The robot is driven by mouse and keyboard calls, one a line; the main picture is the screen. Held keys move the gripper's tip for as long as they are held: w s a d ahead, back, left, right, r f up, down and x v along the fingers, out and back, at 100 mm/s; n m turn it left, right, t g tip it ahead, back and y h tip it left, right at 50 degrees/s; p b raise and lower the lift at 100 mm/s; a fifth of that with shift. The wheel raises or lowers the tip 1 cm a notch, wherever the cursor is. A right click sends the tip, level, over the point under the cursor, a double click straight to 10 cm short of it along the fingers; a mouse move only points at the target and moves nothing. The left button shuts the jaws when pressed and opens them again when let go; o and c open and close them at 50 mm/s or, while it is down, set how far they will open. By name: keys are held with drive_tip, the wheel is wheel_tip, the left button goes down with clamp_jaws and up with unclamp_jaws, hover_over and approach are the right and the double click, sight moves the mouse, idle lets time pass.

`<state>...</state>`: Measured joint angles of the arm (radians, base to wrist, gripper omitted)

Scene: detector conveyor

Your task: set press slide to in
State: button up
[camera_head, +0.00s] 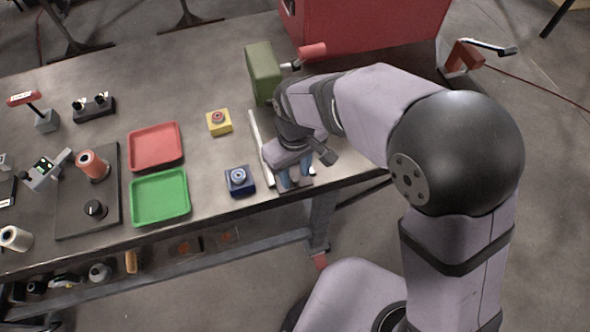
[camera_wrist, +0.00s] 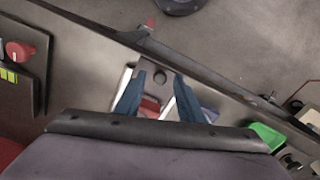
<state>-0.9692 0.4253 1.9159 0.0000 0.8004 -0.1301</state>
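The press slide seems to be the grey plate with a dark round knob (camera_wrist: 160,77) in the wrist view, lying between two pale rails near the table's front edge. In the head view one white rail (camera_head: 261,147) shows, and my arm hides most of the slide. My gripper (camera_head: 293,181) points down over the front end of the rails. In the wrist view its two blue fingers (camera_wrist: 159,75) stand apart, one on each side of the knob, with a visible gap to it. A reddish patch (camera_wrist: 150,106) shows between the fingers.
A green block (camera_head: 262,72) with a red-ended handle (camera_head: 311,51) stands behind the rails. A blue button box (camera_head: 240,180) and a yellow one (camera_head: 219,122) sit to the left, then green (camera_head: 160,197) and red (camera_head: 155,146) trays. A large red box (camera_head: 370,25) stands at the back.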

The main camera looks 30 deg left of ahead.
drive_tip(key=shift+f, duration=0.3)
clamp_jaws()
drive_tip(key=shift+w, duration=0.1)
drive_tip(key=w+a+p, duration=0.1)
drive_tip(key=w+a, duration=0.3)
drive_tip(key=w+a+p, duration=0.1)
drive_tip(key=w+a, duration=0.4)
drive_tip(key=shift+w+a+r+p, duration=0.15)
drive_tip(key=shift+a+p, duration=0.1)
drive_tip(key=shift+p, duration=0.1)
unclamp_jaws()
drive_tip(key=shift+w+a, duration=0.1)
